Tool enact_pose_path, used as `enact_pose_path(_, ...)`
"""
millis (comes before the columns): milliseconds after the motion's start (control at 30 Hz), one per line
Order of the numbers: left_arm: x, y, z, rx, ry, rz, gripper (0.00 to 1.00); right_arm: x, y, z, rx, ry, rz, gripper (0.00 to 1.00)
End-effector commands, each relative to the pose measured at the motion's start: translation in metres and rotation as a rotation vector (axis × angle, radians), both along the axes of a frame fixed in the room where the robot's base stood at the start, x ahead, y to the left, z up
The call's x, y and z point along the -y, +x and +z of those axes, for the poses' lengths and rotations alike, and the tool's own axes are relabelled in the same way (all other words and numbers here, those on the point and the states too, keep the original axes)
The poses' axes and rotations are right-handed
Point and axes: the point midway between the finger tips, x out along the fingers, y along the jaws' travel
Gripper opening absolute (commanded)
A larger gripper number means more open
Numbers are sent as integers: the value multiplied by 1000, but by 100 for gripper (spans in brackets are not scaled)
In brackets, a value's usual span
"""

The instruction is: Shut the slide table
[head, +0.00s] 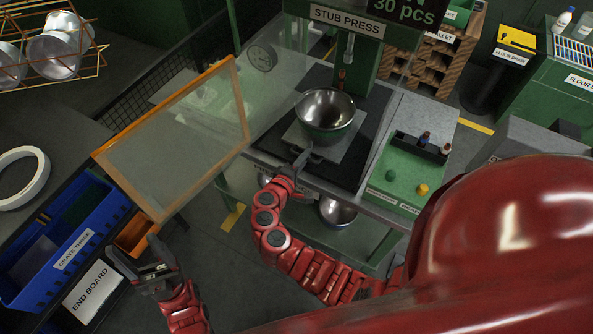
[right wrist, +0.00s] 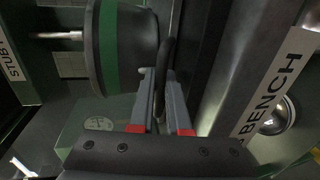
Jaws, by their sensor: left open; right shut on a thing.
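The slide table (head: 338,151) is a light grey plate on the dark bed of the stub press (head: 347,22). A steel bowl (head: 325,108) with a green outside sits on it. My right gripper (head: 301,160) is at the plate's front edge. In the right wrist view my right gripper (right wrist: 162,78) is shut on a dark bar-like handle (right wrist: 166,45), beside the green-banded bowl (right wrist: 125,45). How far the plate stands out from the press is hard to tell. My left gripper (head: 150,268) is open and empty at the lower left, apart from the press.
A clear guard panel with an orange frame (head: 192,87) stands left of the press. A blue crate (head: 62,245) is at the far left. A green tray (head: 400,185) with small knobs lies right of the bed. Another bowl (head: 338,211) is below the bench edge.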

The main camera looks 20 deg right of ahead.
Motion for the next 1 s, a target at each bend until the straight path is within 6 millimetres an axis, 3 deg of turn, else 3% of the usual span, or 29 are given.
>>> enact_pose_path(300, 0, 0, -9, 0, 0, 0, 66, 27, 20, -2, -3, -2, -2, 0)
enact_pose_path(867, 0, 0, -11, 0, 0, 0, 66, 35, 25, 0, -1, -3, -3, 0)
enact_pose_path(900, 0, 0, -11, 0, 0, 0, 66, 35, 25, 0, -1, -3, -4, 17)
enact_pose_path(1000, 0, 0, -11, 0, 0, 0, 66, 34, 25, 0, 0, -3, -4, 35)
